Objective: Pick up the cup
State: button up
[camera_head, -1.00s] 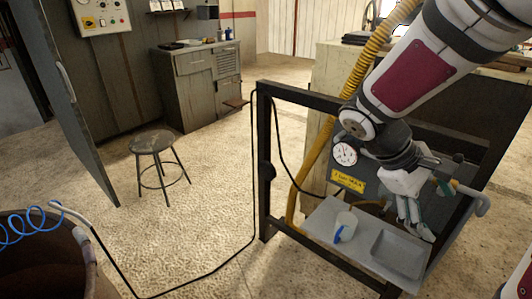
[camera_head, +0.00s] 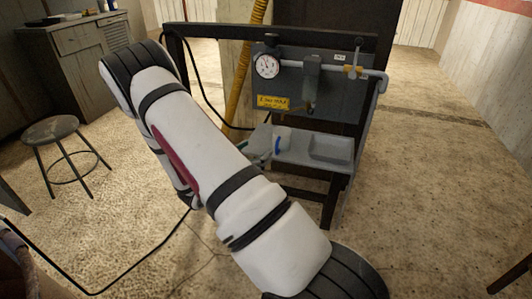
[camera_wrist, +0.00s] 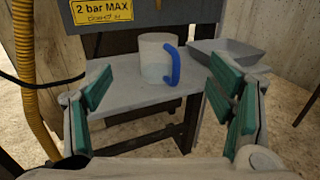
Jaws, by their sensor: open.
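The cup (camera_wrist: 154,60) is pale grey-white with a blue handle on its right side in the wrist view. It stands upright on a light grey shelf (camera_wrist: 128,97). In the head view my gripper is mostly hidden behind my arm.
A grey tray (camera_wrist: 232,54) sits on the shelf right of the cup. A panel with a gauge (camera_head: 267,65) and a yellow sign (camera_head: 272,102) stands behind. A dark frame (camera_head: 290,30) surrounds it, with a yellow hose (camera_wrist: 30,80) at left. A stool (camera_head: 52,131) stands far left.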

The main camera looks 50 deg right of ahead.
aim_at(276, 135)
jog(key=d+b, duration=0.1)
jog(key=d, duration=0.7)
jog(key=shift+w+f, duration=0.1)
jog(key=shift+w, duration=0.05)
jog(key=shift+d+b, duration=1)
jog(key=shift+d, duration=1.75)
jog(key=c, duration=1.4)
